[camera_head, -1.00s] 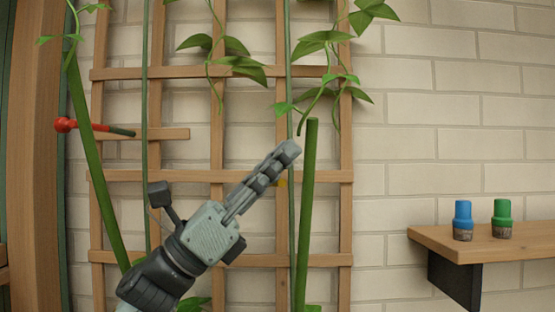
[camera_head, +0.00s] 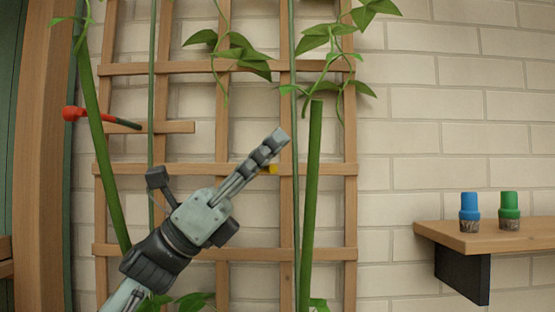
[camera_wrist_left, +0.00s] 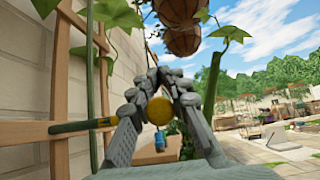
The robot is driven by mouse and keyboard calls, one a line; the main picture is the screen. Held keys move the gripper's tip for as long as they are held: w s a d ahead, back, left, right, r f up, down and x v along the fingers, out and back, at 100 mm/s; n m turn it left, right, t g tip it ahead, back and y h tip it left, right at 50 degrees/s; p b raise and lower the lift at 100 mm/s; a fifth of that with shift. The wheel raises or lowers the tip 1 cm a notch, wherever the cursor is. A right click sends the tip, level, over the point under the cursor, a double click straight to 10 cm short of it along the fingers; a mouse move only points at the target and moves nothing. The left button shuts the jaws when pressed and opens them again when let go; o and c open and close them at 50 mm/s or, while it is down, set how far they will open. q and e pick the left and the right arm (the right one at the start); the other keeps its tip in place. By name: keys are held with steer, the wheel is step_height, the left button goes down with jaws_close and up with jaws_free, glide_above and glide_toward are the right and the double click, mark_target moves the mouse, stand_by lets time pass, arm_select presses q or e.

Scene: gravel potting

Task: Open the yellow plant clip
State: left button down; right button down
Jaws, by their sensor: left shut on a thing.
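The yellow plant clip (camera_head: 272,169) shows as a small yellow piece just below the fingers of my left gripper (camera_head: 277,140) in the head view. In the left wrist view the clip (camera_wrist_left: 159,110) is a round yellow piece between the two fingers of my left gripper (camera_wrist_left: 165,82), which are shut on it. The clip is a little left of the thin green pole (camera_head: 294,190) and the thick green stem (camera_head: 311,200). Its jaws are too small to make out. My right gripper is in neither view.
A wooden trellis (camera_head: 222,170) stands close behind my left gripper, against a pale brick wall. A red-handled tool (camera_head: 75,114) is at the left. A wooden shelf (camera_head: 455,239) at right holds a blue-topped container (camera_head: 469,206) and a green-topped container (camera_head: 510,204). Leafy vines hang above.

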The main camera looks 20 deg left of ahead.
arm_select(q)
steer(key=shift+g, duration=0.3)
steer(key=c, duration=1.5)
jaws_free()
steer(key=shift+o, duration=0.2)
